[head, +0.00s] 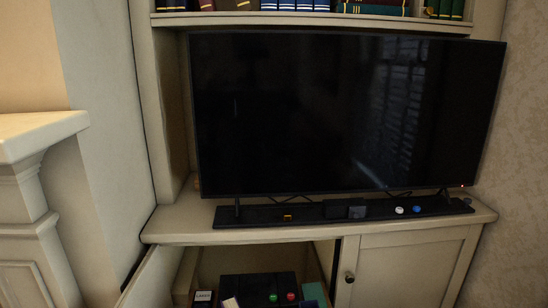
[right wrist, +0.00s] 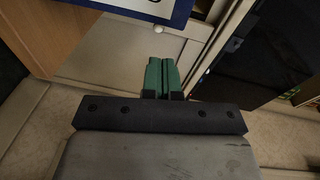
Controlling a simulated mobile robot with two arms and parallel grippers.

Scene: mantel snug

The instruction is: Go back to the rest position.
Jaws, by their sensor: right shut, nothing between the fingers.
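My right gripper (right wrist: 161,78) shows in the right wrist view, with its two green fingers side by side and shut. Nothing is between them. The dark bar and grey body of the gripper fill the bottom middle of that view. The fingers point toward a pale panel and touch nothing that I can see. Neither gripper shows in the head view, and my left gripper is in no view.
A cabinet (head: 405,268) stands under a large dark television (head: 345,115). Its left door (head: 150,280) is open, with a black box (head: 245,287) inside; its right door is closed. A black strip (head: 300,213) carries small items. A mantel (head: 35,135) juts in at left.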

